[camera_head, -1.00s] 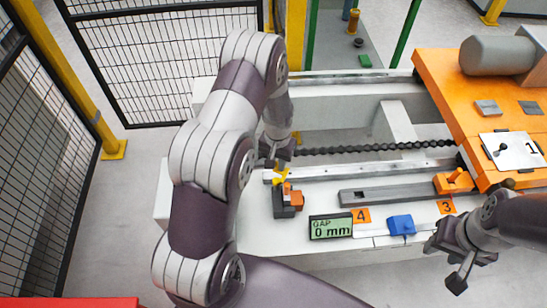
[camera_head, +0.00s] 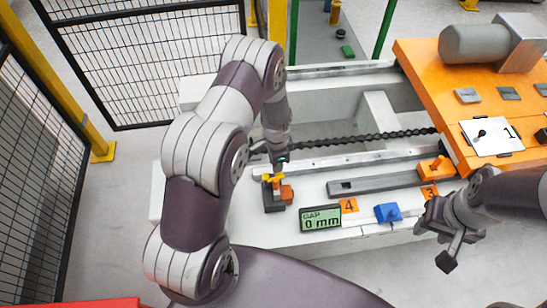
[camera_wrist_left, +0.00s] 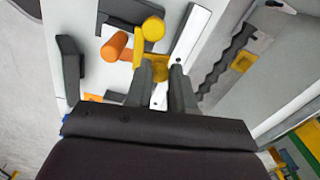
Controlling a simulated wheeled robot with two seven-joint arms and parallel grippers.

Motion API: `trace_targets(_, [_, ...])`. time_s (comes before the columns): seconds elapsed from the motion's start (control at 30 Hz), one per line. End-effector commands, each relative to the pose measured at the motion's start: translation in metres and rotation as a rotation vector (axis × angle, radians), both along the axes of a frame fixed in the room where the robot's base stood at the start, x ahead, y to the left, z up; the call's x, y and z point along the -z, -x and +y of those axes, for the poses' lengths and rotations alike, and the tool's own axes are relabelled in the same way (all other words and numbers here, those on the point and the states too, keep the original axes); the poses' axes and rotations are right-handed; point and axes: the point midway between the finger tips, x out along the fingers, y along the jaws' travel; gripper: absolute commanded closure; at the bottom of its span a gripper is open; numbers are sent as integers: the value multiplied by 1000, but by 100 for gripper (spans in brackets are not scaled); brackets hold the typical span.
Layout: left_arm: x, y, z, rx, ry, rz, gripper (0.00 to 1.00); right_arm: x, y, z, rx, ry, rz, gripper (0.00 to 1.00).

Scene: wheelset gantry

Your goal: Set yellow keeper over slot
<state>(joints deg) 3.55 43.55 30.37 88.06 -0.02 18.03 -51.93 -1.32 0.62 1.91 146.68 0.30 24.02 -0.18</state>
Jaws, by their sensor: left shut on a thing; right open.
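The yellow keeper (camera_head: 273,179) is in my left gripper (camera_head: 280,160), which is shut on it. It sits right at the top of a dark block (camera_head: 273,204) with an orange peg (camera_head: 287,193) at its side. In the left wrist view the yellow keeper (camera_wrist_left: 153,29) shows beyond the left gripper's fingertips (camera_wrist_left: 161,68), with the orange peg (camera_wrist_left: 115,46) next to it. I cannot tell whether the keeper touches the block. A grey bar with a slot-like recess (camera_head: 375,183) lies to the right. My right gripper (camera_head: 436,238) is open and empty at the front right.
A gap display (camera_head: 321,219) reading 0 mm, a blue piece (camera_head: 388,213) and an orange piece (camera_head: 436,168) stand on the white bench. A dark chain (camera_head: 360,138) runs behind. An orange table (camera_head: 450,100) is at the right, mesh fencing (camera_head: 150,60) at the left.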

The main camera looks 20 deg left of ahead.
Motion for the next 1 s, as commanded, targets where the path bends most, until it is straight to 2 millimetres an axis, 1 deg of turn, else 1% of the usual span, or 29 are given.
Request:
trace_targets(0.2, [-2, 1, -4, 112, 0, -3, 100, -5, 0, 0, 0, 0, 0, 57])
trace_targets(0.4, [-1, 3, -6, 170, 0, -3, 100, -6, 0, 0, 0, 0, 0, 57])
trace_targets(0.93, [-1, 3, -7, 193, -1, -2, 100, -7, 0, 0, 0, 0, 0, 57])
trace_targets(0.97, [-1, 3, -7, 193, -1, -2, 74, -7, 0, 0, 0, 0, 0, 57])
trace_targets(1.0, [-1, 3, -7, 192, 0, -1, 61, -7, 0, 0, 0, 0, 0, 57])
